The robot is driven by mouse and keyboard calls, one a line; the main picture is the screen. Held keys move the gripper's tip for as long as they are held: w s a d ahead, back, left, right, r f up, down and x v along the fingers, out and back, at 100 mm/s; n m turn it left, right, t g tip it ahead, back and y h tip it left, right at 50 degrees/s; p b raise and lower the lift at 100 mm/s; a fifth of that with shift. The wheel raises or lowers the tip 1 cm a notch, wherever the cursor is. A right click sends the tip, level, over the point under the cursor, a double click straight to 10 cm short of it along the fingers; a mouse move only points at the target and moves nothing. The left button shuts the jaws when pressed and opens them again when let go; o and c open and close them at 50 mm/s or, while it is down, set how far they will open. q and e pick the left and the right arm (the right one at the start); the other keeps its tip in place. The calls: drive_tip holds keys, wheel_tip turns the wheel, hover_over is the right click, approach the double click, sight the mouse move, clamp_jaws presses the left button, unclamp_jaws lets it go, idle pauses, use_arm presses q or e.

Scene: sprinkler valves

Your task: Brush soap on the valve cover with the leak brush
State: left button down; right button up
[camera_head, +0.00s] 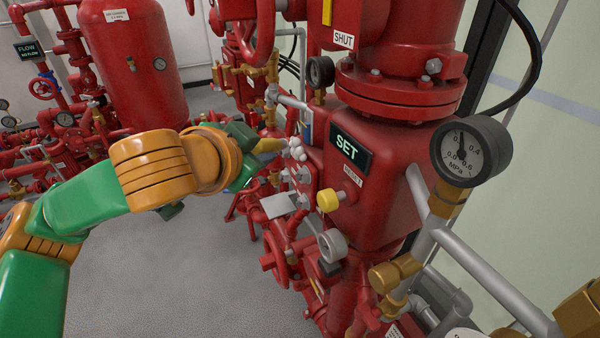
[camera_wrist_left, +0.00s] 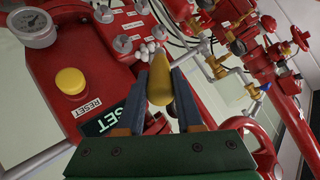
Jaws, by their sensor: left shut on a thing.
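My left gripper (camera_head: 255,157) reaches in from the left and is shut on the leak brush (camera_head: 269,145), held by its yellow-tan handle. In the left wrist view the handle (camera_wrist_left: 160,82) stands between the two fingers of the gripper (camera_wrist_left: 158,100). White, lumpy material shows at the brush's far end, against or just in front of the red valve cover (camera_head: 312,164); I cannot tell whether it is bristles or suds, or whether it touches. The cover (camera_wrist_left: 115,22) carries several grey bolts in the wrist view. My right gripper is not in view.
A yellow knob (camera_head: 328,200) and a SET sign (camera_head: 347,148) are right of the brush. A pressure gauge (camera_head: 470,152) stands farther right. Red pipes and a handwheel (camera_head: 275,262) lie below. The grey floor (camera_head: 170,280) at lower left is clear.

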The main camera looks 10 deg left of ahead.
use_arm(q)
drive_tip(key=s+a+r+p, duration=0.5)
drive_tip(key=a+r, duration=0.2)
drive_tip(key=r, duration=0.2)
drive_tip(key=shift+s+a+r, duration=0.15)
drive_tip(key=shift+a, duration=0.2)
idle(0.3)
